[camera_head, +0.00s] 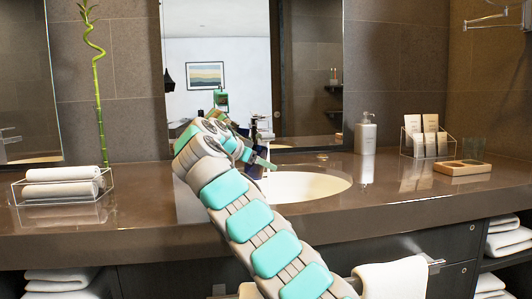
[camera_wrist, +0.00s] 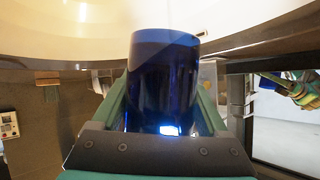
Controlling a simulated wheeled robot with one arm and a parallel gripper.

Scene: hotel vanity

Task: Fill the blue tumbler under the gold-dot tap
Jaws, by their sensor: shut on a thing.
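The dark blue tumbler (camera_wrist: 163,75) stands between the two green fingers of my gripper (camera_wrist: 162,108) in the wrist view, and the gripper is shut on it. In the head view my gripper (camera_head: 254,157) is over the left part of the white sink basin (camera_head: 305,187). I cannot make out the tap or a gold dot clearly in either view. The inside of the tumbler is not visible, so I cannot tell whether it holds water.
A soap dispenser (camera_head: 365,134), a rack of packets (camera_head: 424,138) and a wooden tray (camera_head: 462,168) stand right of the basin. Rolled towels in a clear tray (camera_head: 62,187) and a bamboo stalk (camera_head: 99,100) are at the left. The mirror (camera_head: 215,60) rises behind.

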